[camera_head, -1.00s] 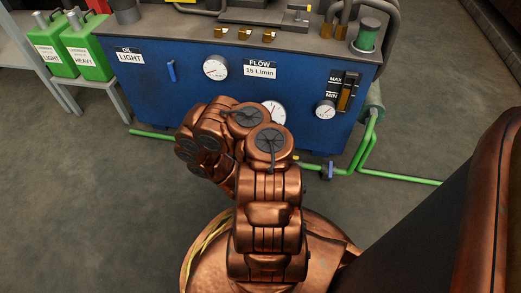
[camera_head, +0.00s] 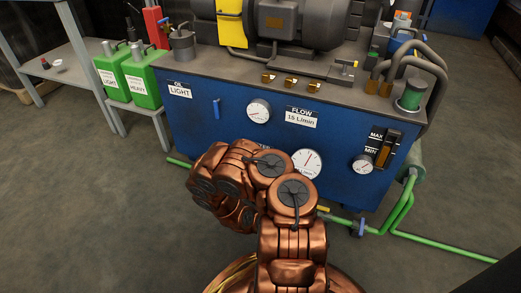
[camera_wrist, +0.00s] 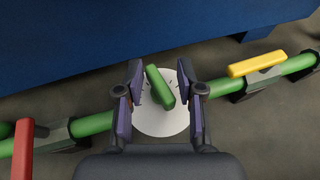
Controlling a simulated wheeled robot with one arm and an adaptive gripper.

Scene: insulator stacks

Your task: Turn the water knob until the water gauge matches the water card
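A green knob handle (camera_wrist: 160,88) stands over a white round dial (camera_wrist: 160,122) with tick marks on the green pipe, in the wrist view. My gripper (camera_wrist: 161,85) is open, with one finger on each side of this handle and a gap to it. In the head view, a white gauge (camera_head: 307,163) sits low on the blue cabinet, its needle pointing up and slightly right; the label beside it is partly hidden by my arm. A card reading "FLOW 15 L/min" (camera_head: 302,117) is above it. My gripper is hidden behind my arm in the head view.
In the wrist view, a red handle (camera_wrist: 22,148) is at left and a yellow handle (camera_wrist: 256,64) at right along the pipe. The blue cabinet (camera_head: 215,140) carries other gauges. Green cans (camera_head: 143,80) stand at left. Floor at left is clear.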

